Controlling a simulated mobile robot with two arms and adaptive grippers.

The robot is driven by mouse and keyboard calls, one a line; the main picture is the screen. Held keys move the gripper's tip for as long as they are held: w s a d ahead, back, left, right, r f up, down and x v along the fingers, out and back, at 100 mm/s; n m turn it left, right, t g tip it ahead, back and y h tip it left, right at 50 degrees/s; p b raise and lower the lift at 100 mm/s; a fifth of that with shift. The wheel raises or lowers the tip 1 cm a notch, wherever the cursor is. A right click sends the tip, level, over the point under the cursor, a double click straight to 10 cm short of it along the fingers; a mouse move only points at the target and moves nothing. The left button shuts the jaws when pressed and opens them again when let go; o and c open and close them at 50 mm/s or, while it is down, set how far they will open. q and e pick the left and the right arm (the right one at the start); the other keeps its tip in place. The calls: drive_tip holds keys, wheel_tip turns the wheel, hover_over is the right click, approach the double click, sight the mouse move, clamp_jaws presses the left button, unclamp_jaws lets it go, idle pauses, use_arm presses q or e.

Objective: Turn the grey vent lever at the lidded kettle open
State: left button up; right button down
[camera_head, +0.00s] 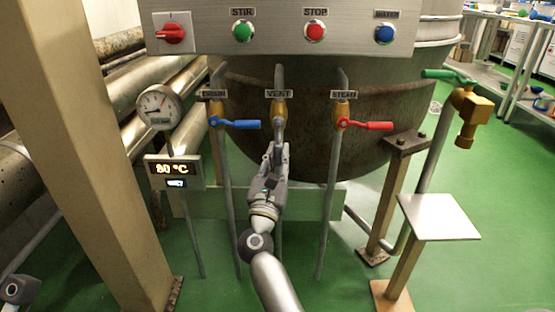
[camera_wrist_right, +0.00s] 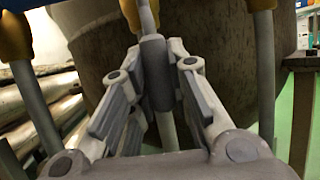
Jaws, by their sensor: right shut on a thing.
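The grey vent lever (camera_head: 279,132) is at the brass valve (camera_head: 279,109) under the VENT label, in the middle of the head view. It appears to point down, roughly in line with its grey pipe, while the blue and red levers beside it point sideways. My right gripper (camera_head: 275,152) is shut on the lever's lower end. In the right wrist view the lever's grip (camera_wrist_right: 155,72) stands between the two fingers. The lidded kettle (camera_head: 300,140) is the large dark vessel behind.
The blue drain lever (camera_head: 236,124) is close on the left and the red steam lever (camera_head: 368,126) close on the right. A control panel (camera_head: 280,28) hangs above. A beige column (camera_head: 95,150) stands left, a small metal shelf (camera_head: 440,217) right.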

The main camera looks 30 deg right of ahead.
drive_tip(key=shift+f, duration=0.15)
drive_tip(key=c, duration=1.3)
unclamp_jaws()
drive_tip(key=shift+c, duration=0.2)
